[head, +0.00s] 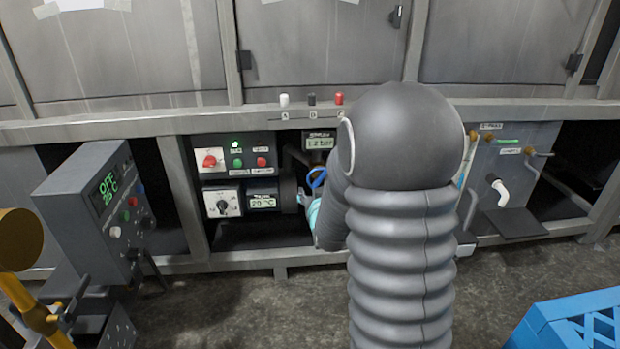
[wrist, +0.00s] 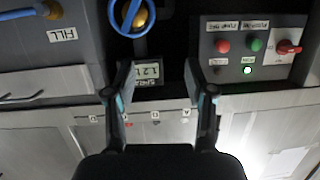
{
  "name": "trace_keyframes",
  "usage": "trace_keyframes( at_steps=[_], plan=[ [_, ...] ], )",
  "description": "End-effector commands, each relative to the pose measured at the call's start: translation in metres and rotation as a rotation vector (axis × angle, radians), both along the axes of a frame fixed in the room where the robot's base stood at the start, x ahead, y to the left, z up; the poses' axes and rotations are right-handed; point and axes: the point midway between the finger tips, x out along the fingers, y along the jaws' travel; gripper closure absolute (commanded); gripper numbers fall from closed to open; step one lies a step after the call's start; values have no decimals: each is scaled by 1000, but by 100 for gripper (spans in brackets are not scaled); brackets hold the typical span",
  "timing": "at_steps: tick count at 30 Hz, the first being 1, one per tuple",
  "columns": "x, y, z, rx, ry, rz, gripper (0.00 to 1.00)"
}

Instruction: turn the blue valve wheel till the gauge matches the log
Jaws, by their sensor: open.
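The blue valve wheel (head: 317,177) sits in a dark recess under the ledge, partly hidden behind my arm. It also shows at the top edge of the wrist view (wrist: 127,22), with a brass hub. The gauge (head: 320,142) above it is a small display reading about 1.2 bar; it shows upside down in the wrist view (wrist: 163,75). My gripper (wrist: 158,76) is open and empty, and its fingers are apart from the wheel. In the head view my arm covers most of it. I cannot make out a readable log.
A panel (head: 239,151) with a red knob and several buttons is left of the wheel. A dial (head: 222,202) and a 29 °C display (head: 263,200) are below it. A grey control box (head: 95,205) stands at left. A blue crate (head: 575,325) is at lower right.

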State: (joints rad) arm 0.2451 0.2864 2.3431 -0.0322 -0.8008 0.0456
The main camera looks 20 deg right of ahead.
Motion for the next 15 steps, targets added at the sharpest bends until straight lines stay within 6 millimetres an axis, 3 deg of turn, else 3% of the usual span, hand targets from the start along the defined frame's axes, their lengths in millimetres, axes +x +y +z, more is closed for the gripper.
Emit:
trace_keyframes(
  at_steps=[1,6,15],
  plan=[
    [6,-10,-18,-3,-27,-12,46],
    [16,-32,-48,-24,-146,-40,46],
    [17,-49,-69,-43,-251,-62,46]
  ],
)
